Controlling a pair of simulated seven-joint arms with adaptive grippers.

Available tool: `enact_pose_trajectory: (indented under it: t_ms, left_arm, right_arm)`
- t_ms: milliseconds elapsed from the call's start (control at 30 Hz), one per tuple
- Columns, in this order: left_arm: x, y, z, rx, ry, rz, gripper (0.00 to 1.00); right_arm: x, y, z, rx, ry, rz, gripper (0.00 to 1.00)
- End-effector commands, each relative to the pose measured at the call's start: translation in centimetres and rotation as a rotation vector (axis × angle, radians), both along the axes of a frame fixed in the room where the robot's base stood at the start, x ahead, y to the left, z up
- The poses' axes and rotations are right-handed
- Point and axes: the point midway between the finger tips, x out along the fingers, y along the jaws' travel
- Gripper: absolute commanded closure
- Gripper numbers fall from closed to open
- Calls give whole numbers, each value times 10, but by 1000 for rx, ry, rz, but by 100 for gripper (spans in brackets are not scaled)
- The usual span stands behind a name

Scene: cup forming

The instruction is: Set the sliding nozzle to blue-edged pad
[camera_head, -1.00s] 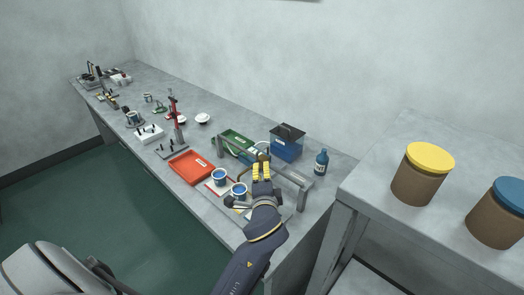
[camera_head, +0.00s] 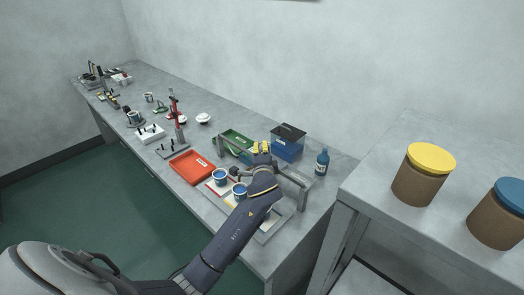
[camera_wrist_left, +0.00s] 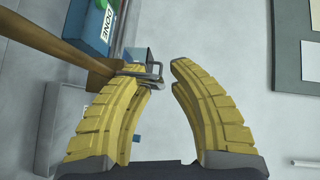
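My left gripper (camera_head: 261,148) is over the far side of the grey rail frame (camera_head: 292,177), its yellow fingers apart. In the left wrist view its fingers (camera_wrist_left: 162,72) have a clear gap. A small grey metal bracket (camera_wrist_left: 152,70) sits at the left fingertip, beside a brown bar (camera_wrist_left: 55,43); I cannot tell whether the finger touches it, or whether this is the sliding nozzle. Two cups with blue tops, one left (camera_head: 220,175) and one right (camera_head: 239,190), stand in front of the rail. The right gripper is out of view.
A red tray (camera_head: 192,167) lies left of the cups, a green tray (camera_head: 237,140) behind. A blue box (camera_head: 287,145) and blue bottle (camera_head: 322,162) stand behind the rail. A yellow-lidded jar (camera_head: 418,185) stands on the right-hand table.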

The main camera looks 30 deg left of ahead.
Motion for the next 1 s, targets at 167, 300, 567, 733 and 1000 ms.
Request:
enact_pose_trajectory:
  t_ms: [167, 300, 567, 733, 1000]
  left_arm:
    - [2, 1, 0, 0, 0, -1, 80]
    - [2, 1, 0, 0, 0, 0, 80]
    - [2, 1, 0, 0, 0, 0, 99]
    - [2, 1, 0, 0, 0, 0, 100]
    - [2, 2, -1, 1, 1, 1, 100]
  right_arm:
    - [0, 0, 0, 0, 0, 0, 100]
    - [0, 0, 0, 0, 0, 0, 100]
    - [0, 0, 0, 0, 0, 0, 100]
    - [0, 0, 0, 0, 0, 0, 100]
    - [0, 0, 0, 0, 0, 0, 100]
